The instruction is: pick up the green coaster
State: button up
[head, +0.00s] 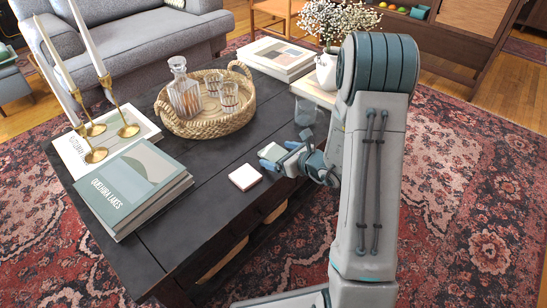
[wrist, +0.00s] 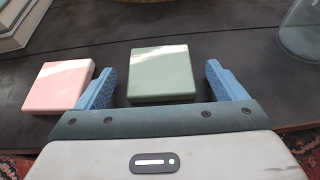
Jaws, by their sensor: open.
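The green coaster (wrist: 160,74) is a thin square block lying flat on the dark table. In the wrist view it lies between the two blue fingers of my gripper (wrist: 164,85), with a gap on each side, the right gap wider. My gripper is open and low at the table top. In the head view my gripper (head: 282,155) is at the table's right part, and the green coaster (head: 293,146) shows only partly between the fingers. A pink coaster (wrist: 58,86) lies just left of the left finger; it also shows in the head view (head: 245,177).
The dark table (head: 190,215) holds a woven tray (head: 205,125) with a decanter and glasses, a book stack (head: 130,185), brass candlesticks (head: 95,155) and a plant in a white pot (head: 327,70). A clear glass (wrist: 300,32) stands right of my gripper. Bare table lies behind the coasters.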

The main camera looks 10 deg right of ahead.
jog(key=shift+w+a+f, duration=0.1)
jog(key=shift+w+a, duration=0.05)
jog(key=shift+w, duration=0.1)
jog(key=c, duration=1.2)
jog(key=shift+o, duration=0.2)
